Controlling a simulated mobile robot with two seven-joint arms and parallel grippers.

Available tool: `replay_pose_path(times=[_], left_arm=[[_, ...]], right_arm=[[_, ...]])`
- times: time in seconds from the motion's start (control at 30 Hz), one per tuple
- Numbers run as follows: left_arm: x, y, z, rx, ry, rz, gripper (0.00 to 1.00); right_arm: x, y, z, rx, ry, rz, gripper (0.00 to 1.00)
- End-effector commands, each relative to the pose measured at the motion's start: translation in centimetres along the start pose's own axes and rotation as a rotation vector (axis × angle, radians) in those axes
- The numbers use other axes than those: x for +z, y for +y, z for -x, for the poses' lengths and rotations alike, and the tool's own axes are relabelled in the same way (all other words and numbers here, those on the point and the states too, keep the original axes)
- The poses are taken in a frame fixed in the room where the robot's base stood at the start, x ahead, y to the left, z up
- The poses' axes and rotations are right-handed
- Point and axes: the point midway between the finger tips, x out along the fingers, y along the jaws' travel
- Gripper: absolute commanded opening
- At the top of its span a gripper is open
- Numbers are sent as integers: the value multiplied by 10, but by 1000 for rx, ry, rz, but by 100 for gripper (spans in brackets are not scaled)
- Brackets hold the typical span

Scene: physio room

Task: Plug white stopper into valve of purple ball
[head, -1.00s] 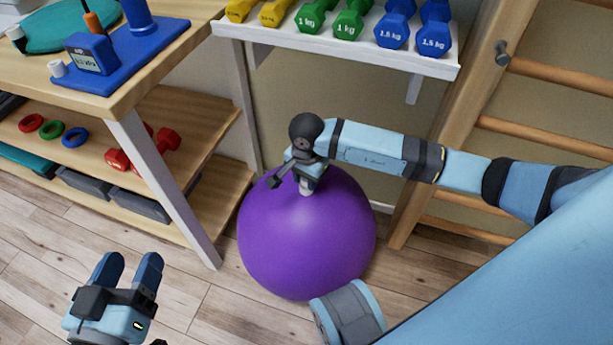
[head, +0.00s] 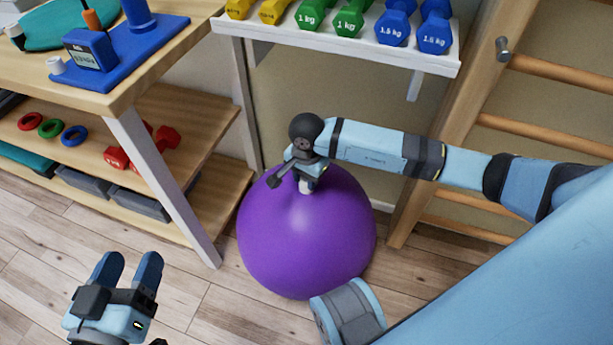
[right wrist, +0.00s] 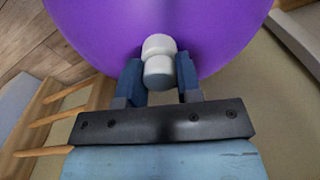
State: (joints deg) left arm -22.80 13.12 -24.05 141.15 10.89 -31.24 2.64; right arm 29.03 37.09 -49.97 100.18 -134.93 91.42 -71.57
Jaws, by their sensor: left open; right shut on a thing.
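The purple ball (head: 300,245) rests on the floor below the dumbbell shelf. My right gripper (right wrist: 158,75) points at its top and is shut on the white stopper (right wrist: 158,46). The stopper sits between the fingers, its white end against or very near the ball; a small white part shows in the head view (head: 306,187). The valve is hidden behind the stopper, so I cannot tell whether the stopper is inside it. My left gripper (head: 128,268) is open and empty at the lower left, apart from the ball.
A wooden table (head: 130,85) with lower shelves stands at the left, its white leg (head: 160,185) near the ball. A white shelf (head: 340,50) with several dumbbells hangs behind. Wooden wall bars (head: 560,75) stand at the right. The floor (head: 195,300) left of the ball is clear.

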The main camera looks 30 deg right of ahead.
Motion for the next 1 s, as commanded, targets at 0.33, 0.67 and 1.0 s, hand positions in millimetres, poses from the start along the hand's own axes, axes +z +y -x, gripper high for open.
replay_pose_path(times=[0.33, 0.67, 1.0], left_arm=[[1, 0, 0, 0, 0, 0, 61], [1, 0, 0, 0, 0, 0, 61], [-1, 1, 0, 0, -3, 3, 61]], right_arm=[[0, 1, -3, 4, 0, -1, 53], [0, 3, -5, 10, 0, 0, 64], [0, 4, -3, 14, 0, 0, 64]])
